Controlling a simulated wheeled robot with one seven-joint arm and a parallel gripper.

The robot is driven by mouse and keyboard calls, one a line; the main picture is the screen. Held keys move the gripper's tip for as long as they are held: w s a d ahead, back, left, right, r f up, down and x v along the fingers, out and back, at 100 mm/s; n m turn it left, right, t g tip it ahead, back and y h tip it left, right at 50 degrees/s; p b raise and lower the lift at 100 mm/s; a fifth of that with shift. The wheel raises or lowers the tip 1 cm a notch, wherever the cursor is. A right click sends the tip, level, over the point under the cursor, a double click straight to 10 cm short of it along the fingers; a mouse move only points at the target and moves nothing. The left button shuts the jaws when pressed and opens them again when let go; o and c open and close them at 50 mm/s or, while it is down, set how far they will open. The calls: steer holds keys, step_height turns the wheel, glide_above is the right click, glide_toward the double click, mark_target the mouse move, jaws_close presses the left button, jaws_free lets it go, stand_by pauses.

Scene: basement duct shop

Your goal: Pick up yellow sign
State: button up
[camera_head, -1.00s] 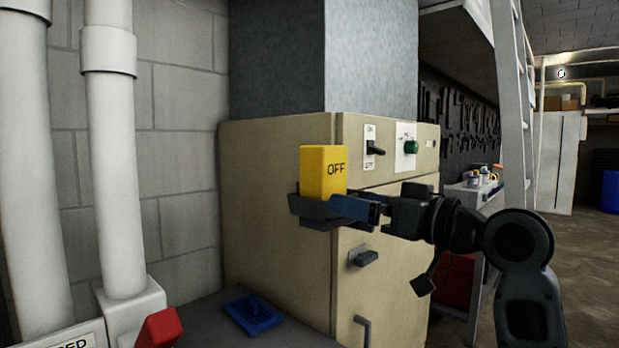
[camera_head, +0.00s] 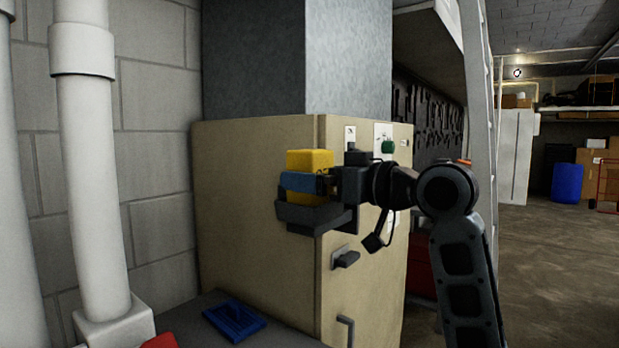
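The yellow sign (camera_head: 309,159) is an upright block in a dark grey holder (camera_head: 308,217) on the beige cabinet. Its top shows above my gripper and a strip shows below. The lettering on its face is covered. My gripper (camera_head: 305,182) reaches in from the right. A blue finger lies across the near side of the sign, against it or just in front. The other finger is hidden, so I cannot tell whether the grip is closed. The sign's lower end is hidden in the holder.
A blue tool (camera_head: 234,320) lies on the low surface in front. White pipes (camera_head: 90,190) stand left; open floor lies right.

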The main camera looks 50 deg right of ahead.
steer(key=shift+w+r, duration=0.1)
steer(key=shift+w, duration=1.45)
steer(key=c, duration=1.1)
